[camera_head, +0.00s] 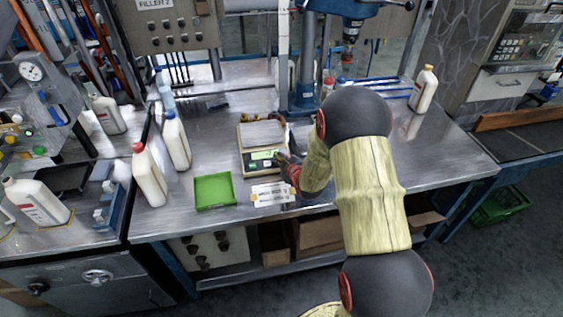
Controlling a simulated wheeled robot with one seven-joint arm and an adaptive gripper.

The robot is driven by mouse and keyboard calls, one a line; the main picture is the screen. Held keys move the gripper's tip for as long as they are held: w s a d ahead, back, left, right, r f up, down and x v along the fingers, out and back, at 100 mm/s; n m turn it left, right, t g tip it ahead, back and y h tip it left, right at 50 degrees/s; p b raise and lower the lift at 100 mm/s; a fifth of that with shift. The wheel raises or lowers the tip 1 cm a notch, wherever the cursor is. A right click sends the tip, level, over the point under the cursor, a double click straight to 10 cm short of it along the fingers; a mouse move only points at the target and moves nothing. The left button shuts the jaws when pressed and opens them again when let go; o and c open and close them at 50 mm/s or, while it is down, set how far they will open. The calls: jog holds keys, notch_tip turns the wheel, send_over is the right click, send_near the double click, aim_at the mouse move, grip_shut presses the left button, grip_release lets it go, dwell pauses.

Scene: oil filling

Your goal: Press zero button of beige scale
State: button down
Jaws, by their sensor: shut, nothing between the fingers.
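The beige scale (248,164) sits on the metal workbench, with a grey weighing plate (262,134) on top and a lit green display (263,155) at its front. Its small front buttons are too small to tell apart. My gripper (281,158) is at the right front of the scale, beside the display, its fingers shut and empty. I cannot tell whether the fingertips touch the scale. My arm comes in from the lower right and hides the bench to the right of the scale.
A green tray (214,191) and a white label card (272,194) lie in front of the scale. White bottles stand to the left, one with a red cap (149,176) and one with a blue cap (176,142). A blue post stands behind. The bench's right part is mostly clear.

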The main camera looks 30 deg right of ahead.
jog(key=shift+w+f+b, duration=0.1)
jog(key=shift+f+b, duration=0.3)
jog(key=shift+w+f+b, duration=0.15)
jog(key=shift+f+b, duration=0.2)
jog(key=shift+b, duration=0.1)
dwell(0.7)
jog(key=shift+r, duration=0.1)
dwell(0.4)
jog(key=shift+s+r+p, duration=0.3)
jog(key=shift+s+r, duration=0.05)
jog(key=shift+r, duration=0.3)
jog(key=r, duration=0.1)
jog(key=s+r+p, duration=0.1)
jog(key=r, duration=0.1)
jog(key=r+p, duration=0.1)
jog(key=shift+s+a+r, duration=0.25)
jog(key=shift+s+r, duration=0.05)
jog(key=shift+r, duration=0.05)
dwell(0.7)
